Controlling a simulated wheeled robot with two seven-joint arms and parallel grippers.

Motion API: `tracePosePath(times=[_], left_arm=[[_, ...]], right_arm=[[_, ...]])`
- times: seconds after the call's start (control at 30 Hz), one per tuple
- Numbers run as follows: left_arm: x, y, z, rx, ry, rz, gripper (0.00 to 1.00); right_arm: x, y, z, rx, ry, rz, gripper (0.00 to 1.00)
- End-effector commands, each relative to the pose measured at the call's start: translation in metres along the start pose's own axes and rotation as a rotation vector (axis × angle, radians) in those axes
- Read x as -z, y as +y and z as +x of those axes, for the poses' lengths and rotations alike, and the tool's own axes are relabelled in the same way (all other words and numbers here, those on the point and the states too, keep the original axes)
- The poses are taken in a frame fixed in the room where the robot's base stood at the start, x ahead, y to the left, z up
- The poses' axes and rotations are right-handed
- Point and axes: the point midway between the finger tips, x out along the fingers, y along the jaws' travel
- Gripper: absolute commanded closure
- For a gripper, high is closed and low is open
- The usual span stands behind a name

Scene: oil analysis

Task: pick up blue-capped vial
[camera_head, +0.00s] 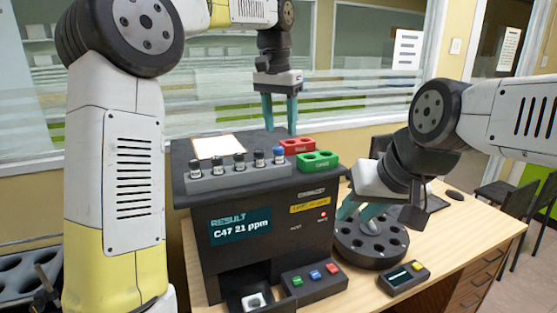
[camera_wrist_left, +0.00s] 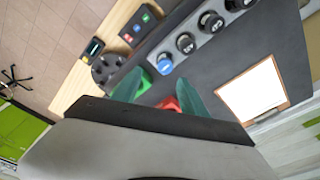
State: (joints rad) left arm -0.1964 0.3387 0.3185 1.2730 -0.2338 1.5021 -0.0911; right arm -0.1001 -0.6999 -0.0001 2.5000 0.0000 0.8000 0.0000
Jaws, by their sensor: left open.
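The blue-capped vial (camera_head: 279,155) stands upright at the right end of a grey rack (camera_head: 240,177) on top of the dark analyzer. In the left wrist view the blue cap (camera_wrist_left: 165,66) shows at the lower-left end of the row, beyond the fingertips. My left gripper (camera_head: 280,128) is open and empty, pointing down above the back of the analyzer, behind the vial and apart from it. Its two teal fingers also show in the left wrist view (camera_wrist_left: 158,88). My right gripper (camera_head: 360,212) is low at the round holder; its grip is unclear.
Several black-capped vials (camera_head: 239,161) share the rack. A red block (camera_head: 297,146) and a green block (camera_head: 318,161) with holes sit right of it. A clipboard (camera_head: 219,147) lies behind the rack. The round dark holder (camera_head: 345,250) and a small device (camera_head: 403,278) stand on the table.

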Motion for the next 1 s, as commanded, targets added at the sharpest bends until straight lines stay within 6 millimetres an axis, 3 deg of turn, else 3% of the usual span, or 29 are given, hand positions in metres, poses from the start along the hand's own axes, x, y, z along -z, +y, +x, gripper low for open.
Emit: tracePosePath(times=[0.53, 0.87, 1.0], left_arm=[[-0.005, -0.009, 0.068, 0.000, -0.003, -0.001, 0.49], [-0.005, -0.009, 0.077, 0.000, 0.000, -0.001, 0.49], [-0.005, -0.009, 0.076, 0.000, 0.000, -0.002, 0.75]], right_arm=[[0.000, 0.000, 0.000, 0.000, 0.000, 0.000, 0.67], [0.000, 0.000, 0.000, 0.000, 0.000, 0.000, 0.67], [0.000, 0.000, 0.000, 0.000, 0.000, 0.000, 0.67]])
